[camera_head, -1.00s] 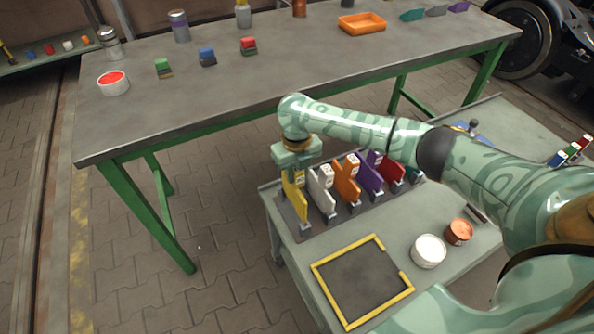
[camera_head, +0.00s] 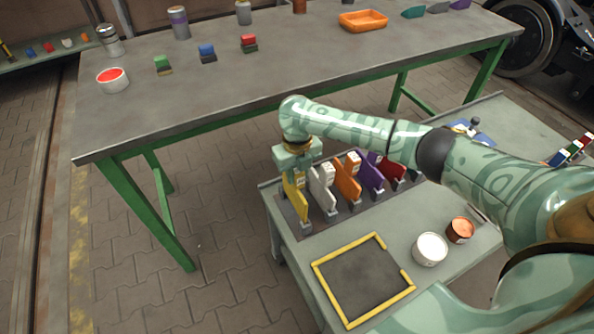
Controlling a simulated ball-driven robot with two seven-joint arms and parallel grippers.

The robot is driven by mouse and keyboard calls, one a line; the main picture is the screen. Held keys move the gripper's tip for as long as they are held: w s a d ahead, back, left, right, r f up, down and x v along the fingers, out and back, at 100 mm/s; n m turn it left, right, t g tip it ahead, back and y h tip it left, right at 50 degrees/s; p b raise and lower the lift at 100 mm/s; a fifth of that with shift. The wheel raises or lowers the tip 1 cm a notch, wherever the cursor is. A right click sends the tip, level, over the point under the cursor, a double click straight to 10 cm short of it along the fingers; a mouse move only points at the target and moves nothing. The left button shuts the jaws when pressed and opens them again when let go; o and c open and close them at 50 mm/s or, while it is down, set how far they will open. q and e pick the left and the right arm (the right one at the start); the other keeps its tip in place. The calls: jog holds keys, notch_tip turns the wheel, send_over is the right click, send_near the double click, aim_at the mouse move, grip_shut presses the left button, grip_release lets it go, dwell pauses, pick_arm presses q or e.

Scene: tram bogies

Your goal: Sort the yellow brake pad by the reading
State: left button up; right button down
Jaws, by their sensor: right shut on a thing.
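A yellow brake pad (camera_head: 296,203) stands upright at the left end of a row on a dark rack (camera_head: 284,214) on the grey cart. My right gripper (camera_head: 294,180) comes down over its top and is shut on it; the fingertips are mostly hidden. White (camera_head: 321,190), orange (camera_head: 347,180), purple (camera_head: 370,175) and red (camera_head: 392,172) pads stand to its right, each with a small light tag. A yellow-framed dark square (camera_head: 362,283) lies on the cart in front. My left gripper is out of view. No reading is legible.
A white tub (camera_head: 430,249) and a copper-coloured tub (camera_head: 460,230) stand right of the yellow frame. The workbench (camera_head: 300,67) behind holds small coloured blocks, a red-topped tin (camera_head: 112,80) and an orange tray (camera_head: 363,21).

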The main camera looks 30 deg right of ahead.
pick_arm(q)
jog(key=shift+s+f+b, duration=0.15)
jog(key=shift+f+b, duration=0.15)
pick_arm(e)
jog(key=shift+f, duration=0.8)
pick_arm(q)
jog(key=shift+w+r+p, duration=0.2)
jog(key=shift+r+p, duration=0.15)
jog(key=shift+p, duration=0.05)
pick_arm(e)
jog(key=shift+r, duration=0.1)
dwell(0.3)
pick_arm(q)
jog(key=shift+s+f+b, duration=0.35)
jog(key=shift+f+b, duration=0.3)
jog(key=shift+b, duration=0.1)
pick_arm(e)
jog(key=shift+f, duration=1.4)
pick_arm(q)
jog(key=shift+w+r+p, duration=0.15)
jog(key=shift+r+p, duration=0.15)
jog(key=shift+p, duration=0.05)
dwell(0.5)
pick_arm(e)
jog(key=c, duration=1.1)
grip_release()
